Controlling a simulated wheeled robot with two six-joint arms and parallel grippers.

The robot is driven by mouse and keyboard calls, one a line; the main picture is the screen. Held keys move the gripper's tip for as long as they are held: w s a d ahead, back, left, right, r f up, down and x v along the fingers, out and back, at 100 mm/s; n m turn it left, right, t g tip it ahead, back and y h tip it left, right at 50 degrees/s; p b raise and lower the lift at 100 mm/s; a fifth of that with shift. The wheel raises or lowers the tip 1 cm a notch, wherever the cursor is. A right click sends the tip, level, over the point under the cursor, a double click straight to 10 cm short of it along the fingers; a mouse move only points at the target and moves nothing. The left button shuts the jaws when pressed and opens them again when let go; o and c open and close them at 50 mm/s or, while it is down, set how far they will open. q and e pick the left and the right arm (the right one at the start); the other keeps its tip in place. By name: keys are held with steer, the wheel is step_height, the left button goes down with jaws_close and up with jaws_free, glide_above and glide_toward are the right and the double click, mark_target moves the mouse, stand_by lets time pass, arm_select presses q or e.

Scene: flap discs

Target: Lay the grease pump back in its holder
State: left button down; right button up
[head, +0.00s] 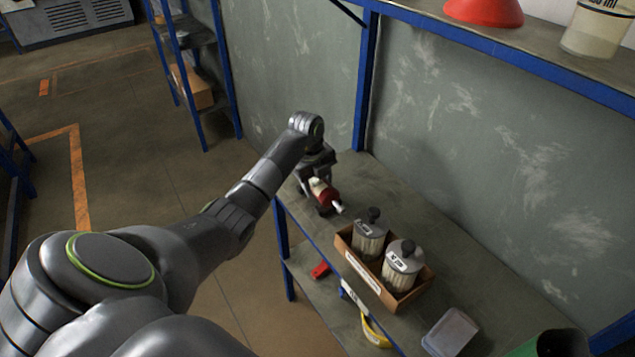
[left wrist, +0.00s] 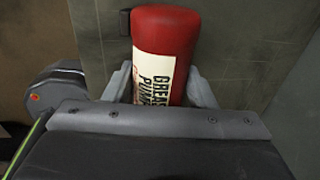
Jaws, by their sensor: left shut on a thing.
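The grease pump (head: 327,194) is red with a cream label and a pale tip that points right in the head view. My left gripper (head: 316,183) is shut on it above the far left end of the shelf top. In the left wrist view the pump (left wrist: 166,35) lies between the two grey fingers of the gripper (left wrist: 162,88), its label text partly hidden by the gripper body. A small dark block shows beside the pump in that view; I cannot tell whether it is part of the holder. The holder is not clearly seen. My right gripper is not in view.
A grey container (head: 450,332) and a green bin (head: 552,345) are nearer. A blue post (head: 364,85) and the wall stand behind.

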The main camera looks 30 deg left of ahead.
arm_select(q)
steer(key=shift+f, duration=0.45)
steer(key=c, duration=0.6)
jaws_free()
steer(key=shift+r, duration=0.1)
steer(key=shift+o, duration=0.4)
step_height(320, 180, up, 17)
steer(key=s+a+p, duration=0.1)
steer(key=s, duration=0.1)
steer(key=shift+s+p, duration=0.25)
steer(key=shift+p, duration=0.15)
